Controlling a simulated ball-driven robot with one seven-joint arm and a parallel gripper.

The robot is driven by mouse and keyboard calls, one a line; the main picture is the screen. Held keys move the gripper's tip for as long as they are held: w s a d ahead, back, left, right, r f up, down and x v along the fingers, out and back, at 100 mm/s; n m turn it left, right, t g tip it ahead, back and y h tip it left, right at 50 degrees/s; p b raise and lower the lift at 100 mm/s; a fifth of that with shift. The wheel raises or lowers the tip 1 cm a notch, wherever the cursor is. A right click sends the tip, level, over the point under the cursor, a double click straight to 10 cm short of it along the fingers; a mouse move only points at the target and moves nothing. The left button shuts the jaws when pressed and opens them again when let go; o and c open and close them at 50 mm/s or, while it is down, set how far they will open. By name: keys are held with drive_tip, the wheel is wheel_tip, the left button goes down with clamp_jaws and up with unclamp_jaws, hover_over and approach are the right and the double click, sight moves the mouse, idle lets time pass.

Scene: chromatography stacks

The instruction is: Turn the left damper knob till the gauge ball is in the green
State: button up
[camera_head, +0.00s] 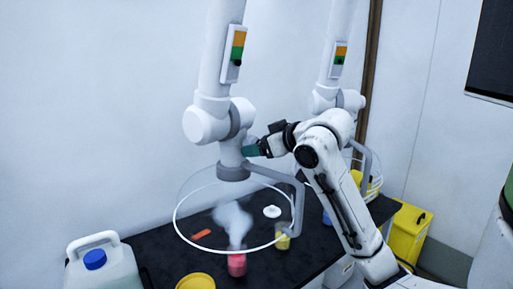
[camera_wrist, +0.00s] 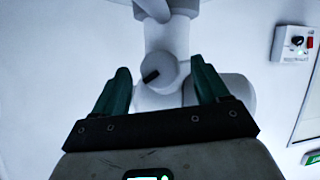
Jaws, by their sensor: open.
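The left extraction arm (camera_head: 212,75) hangs over the bench, with a gauge (camera_head: 235,52) on its tube. The gauge has an orange band above a green one. A small dark ball seems to sit at the lower end of the green, too small to place surely. My gripper (camera_head: 251,150) is at the right side of this arm's lower joint, above the hood. In the wrist view my gripper (camera_wrist: 160,68) is open and empty. The damper knob, with a black tilted grip (camera_wrist: 151,76), shows between its teal fingers; contact cannot be told. In the head view the knob is hidden.
A clear hood with a white rim (camera_head: 176,222) hangs below, over a smoking red beaker (camera_head: 236,265) on the black bench (camera_head: 160,261). A second extraction arm (camera_head: 335,40) with its own gauge stands right. A white jug (camera_head: 103,268) is front left, and yellow bins (camera_head: 408,235) stand right.

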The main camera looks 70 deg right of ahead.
drive_tip(key=v, duration=0.9)
drive_tip(key=shift+b, duration=0.35)
